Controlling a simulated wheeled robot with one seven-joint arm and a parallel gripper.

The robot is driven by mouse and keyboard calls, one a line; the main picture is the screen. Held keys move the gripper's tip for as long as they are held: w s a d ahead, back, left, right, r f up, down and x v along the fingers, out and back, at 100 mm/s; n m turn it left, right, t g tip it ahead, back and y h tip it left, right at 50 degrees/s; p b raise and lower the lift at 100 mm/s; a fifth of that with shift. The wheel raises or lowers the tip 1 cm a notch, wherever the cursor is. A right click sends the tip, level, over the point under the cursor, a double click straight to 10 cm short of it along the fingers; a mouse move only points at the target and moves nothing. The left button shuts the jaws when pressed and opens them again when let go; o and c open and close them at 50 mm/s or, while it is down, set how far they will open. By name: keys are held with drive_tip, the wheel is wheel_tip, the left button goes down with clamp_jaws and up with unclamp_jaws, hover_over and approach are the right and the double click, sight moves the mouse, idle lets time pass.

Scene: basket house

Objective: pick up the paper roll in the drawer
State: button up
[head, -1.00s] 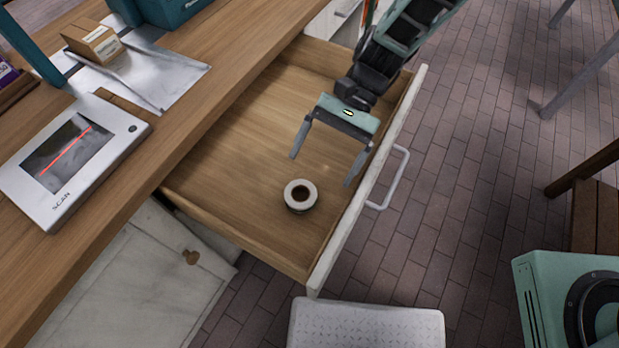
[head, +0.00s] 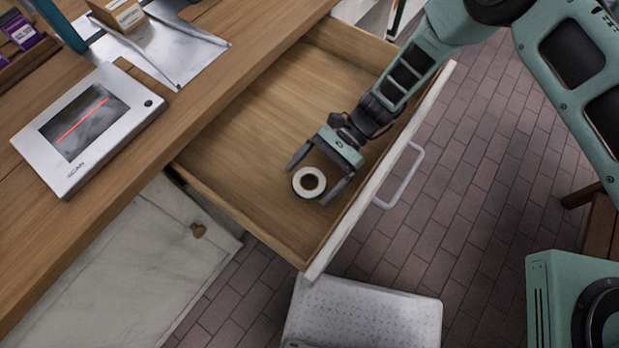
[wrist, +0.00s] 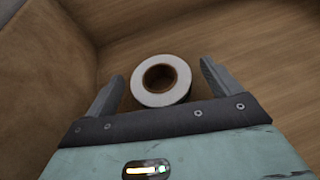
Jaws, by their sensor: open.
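The paper roll (head: 297,183), white with a brown core, stands on end on the floor of the open wooden drawer (head: 262,128), toward its near front part. In the wrist view the paper roll (wrist: 137,88) sits between my two fingers, a little beyond the palm. My gripper (head: 306,184) is low inside the drawer. Its jaws are open, with one finger on either side of the roll. In the wrist view my gripper (wrist: 159,88) shows a gap between the roll and the right finger; the left finger is nearer. I cannot tell whether either finger touches the roll.
The drawer's white front with its handle (head: 402,180) stands close beside my gripper. The wooden counter (head: 190,80) with a white scanner (head: 125,125) is at left. A grey step (head: 365,318) stands below the drawer. The rest of the drawer floor is bare.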

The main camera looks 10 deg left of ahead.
drive_tip(key=shift+s+a+f, duration=0.3)
drive_tip(key=shift+s, duration=0.2)
drive_tip(key=c, duration=1.1)
